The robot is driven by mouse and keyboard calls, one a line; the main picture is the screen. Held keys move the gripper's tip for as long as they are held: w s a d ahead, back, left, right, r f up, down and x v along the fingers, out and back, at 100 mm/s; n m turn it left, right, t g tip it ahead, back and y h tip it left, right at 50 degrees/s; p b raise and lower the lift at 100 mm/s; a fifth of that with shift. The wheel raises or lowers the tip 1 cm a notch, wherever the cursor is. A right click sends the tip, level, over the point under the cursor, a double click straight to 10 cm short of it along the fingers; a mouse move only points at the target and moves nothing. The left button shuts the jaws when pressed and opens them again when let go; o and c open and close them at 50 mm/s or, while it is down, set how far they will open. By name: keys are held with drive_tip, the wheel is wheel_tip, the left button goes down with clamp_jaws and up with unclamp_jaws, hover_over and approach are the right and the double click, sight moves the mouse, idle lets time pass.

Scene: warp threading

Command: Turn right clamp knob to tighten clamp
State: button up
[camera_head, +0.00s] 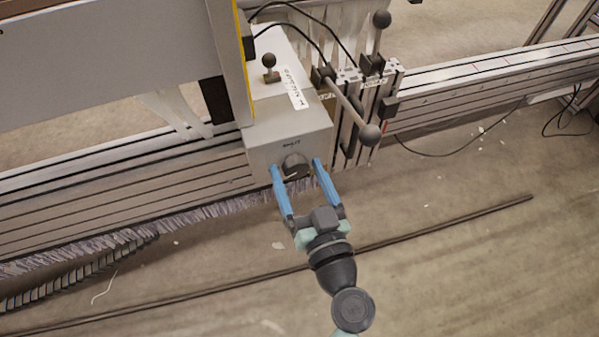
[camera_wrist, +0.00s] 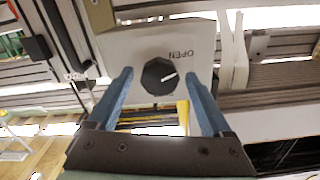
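The clamp knob (camera_head: 295,166) is a dark round knob on the front face of a light grey box (camera_head: 255,150). In the wrist view the knob (camera_wrist: 153,86) looks faceted, with a white pointer line slanting toward picture right. The word OPEN is printed upside down just above it. My gripper (camera_head: 297,164) has two blue fingers, one on each side of the knob. It is open, with a small gap showing between each fingertip (camera_wrist: 158,74) and the knob. Whether the tips overlap the knob in depth is hard to tell.
The box sits on a long slotted metal rail (camera_head: 110,188) with a brush strip along its lower edge. Black cables loop over the box. A long dark bar (camera_head: 450,220) lies on the floor.

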drive_tip(key=c, duration=1.2)
drive_tip(key=m, duration=0.5)
drive_tip(key=m+p, duration=0.1)
drive_tip(key=m, duration=0.4)
drive_tip(key=m+p, duration=0.2)
drive_tip(key=m, duration=0.3)
drive_tip(key=shift+m, duration=0.4)
drive_tip(key=m+p, duration=0.2)
drive_tip(key=m, duration=0.3)
drive_tip(key=shift+m, duration=0.3)
